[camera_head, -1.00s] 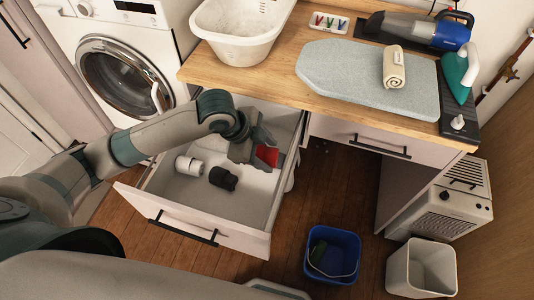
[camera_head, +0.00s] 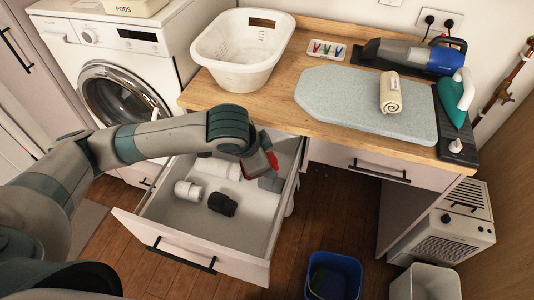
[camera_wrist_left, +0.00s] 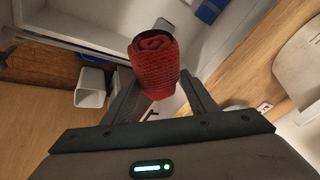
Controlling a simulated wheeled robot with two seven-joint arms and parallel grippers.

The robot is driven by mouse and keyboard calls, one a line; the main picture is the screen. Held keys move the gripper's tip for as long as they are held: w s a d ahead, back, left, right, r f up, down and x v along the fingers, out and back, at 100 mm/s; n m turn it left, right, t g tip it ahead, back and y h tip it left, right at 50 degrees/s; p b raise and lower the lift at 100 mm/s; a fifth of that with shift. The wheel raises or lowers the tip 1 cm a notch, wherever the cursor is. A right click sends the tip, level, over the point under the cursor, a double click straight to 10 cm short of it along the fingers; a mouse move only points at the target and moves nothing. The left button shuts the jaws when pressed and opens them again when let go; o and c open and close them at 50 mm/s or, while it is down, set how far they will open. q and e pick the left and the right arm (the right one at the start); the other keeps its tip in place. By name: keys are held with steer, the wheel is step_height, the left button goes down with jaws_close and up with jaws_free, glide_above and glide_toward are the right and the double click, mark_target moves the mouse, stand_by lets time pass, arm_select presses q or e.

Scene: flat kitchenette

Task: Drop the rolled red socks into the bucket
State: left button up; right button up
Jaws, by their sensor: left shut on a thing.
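The rolled red socks (camera_wrist_left: 153,66) show large in the left wrist view, held between the fingers of my left gripper (camera_wrist_left: 158,98). In the head view the same red socks (camera_head: 272,161) are partly hidden by my left gripper (camera_head: 262,166), which is above the right side of the open drawer. The blue bucket (camera_head: 333,261) stands on the floor to the right of the drawer and lower, with its bottom cut off by the picture's edge. The gripper is apart from the bucket. My right gripper is not in view.
The open drawer (camera_head: 185,244) holds white rolls (camera_head: 187,191) and a black roll (camera_head: 222,204). A white bin (camera_head: 425,281) stands right of the bucket. The counter above holds a white basket (camera_head: 242,51), an ironing pad (camera_head: 350,92) and a beige roll (camera_head: 391,94).

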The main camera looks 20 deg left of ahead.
arm_select(q)
steer(key=w+a+r+n+y, duration=0.3)
steer(key=a+r+n+y, duration=0.2)
steer(key=r+n, duration=0.6)
steer(key=shift+a+r+n+g, duration=0.3)
steer(key=shift+a+n, duration=0.1)
steer(key=shift+a, duration=0.45)
